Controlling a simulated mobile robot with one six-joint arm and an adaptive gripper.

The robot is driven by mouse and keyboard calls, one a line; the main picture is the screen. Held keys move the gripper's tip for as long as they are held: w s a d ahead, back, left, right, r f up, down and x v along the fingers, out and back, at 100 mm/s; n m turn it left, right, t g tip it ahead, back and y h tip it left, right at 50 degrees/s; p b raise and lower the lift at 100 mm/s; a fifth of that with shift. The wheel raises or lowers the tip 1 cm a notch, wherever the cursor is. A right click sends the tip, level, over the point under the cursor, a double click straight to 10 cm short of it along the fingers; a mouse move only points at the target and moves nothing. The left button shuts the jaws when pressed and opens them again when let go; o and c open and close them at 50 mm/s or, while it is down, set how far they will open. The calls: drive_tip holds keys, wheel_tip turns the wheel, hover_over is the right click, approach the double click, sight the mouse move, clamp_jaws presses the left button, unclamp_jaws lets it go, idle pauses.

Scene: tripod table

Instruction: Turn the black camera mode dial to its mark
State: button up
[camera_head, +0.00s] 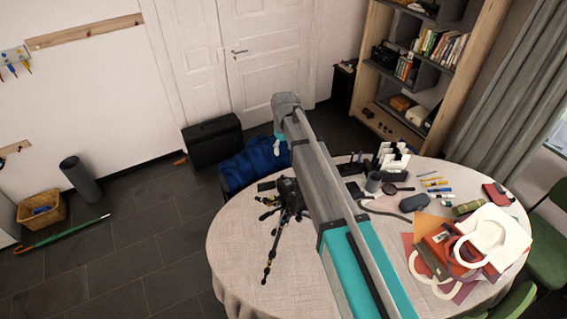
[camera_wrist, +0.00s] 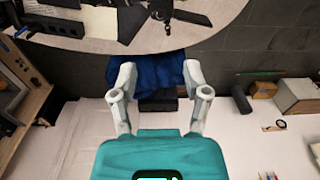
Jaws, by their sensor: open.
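A black camera (camera_head: 289,190) on a small dark tripod stands on the round, cloth-covered table (camera_head: 240,235), left of my arm in the head view. Dark tripod parts (camera_wrist: 162,10) show at the top edge of the wrist view, partly cut off. The mode dial and its mark are too small or hidden to make out. My gripper (camera_wrist: 158,72) is open and empty in the wrist view, its two pale fingers spread apart. It is clear of the table, with the tripod beyond its fingertips. In the head view my arm hides most of the gripper.
A blue bag (camera_head: 252,163) and a black case (camera_head: 212,141) lie beyond the table. The table's left front is bare.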

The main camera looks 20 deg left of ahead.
sight(283, 176)
drive_tip(key=shift+s+d+f+m+t+y+b, duration=0.15)
drive_tip(key=shift+s+d+t+y+b, duration=0.2)
drive_tip(key=shift+s+d+t+y, duration=0.25)
drive_tip(key=shift+s+d+f+m+t+y+b, duration=0.2)
drive_tip(key=shift+s+d+t+y+b, duration=0.2)
drive_tip(key=shift+s+d, duration=0.4)
drive_tip(key=shift+s+d+f+m+t+y+b, duration=0.15)
drive_tip(key=shift+s+d+t+y+b, duration=0.15)
drive_tip(key=shift+s+d+t+y, duration=0.3)
drive_tip(key=shift+d, duration=0.1)
drive_tip(key=b+x, duration=1.2)
drive_tip(key=x, duration=0.1)
drive_tip(key=shift+f+b, duration=0.35)
clamp_jaws()
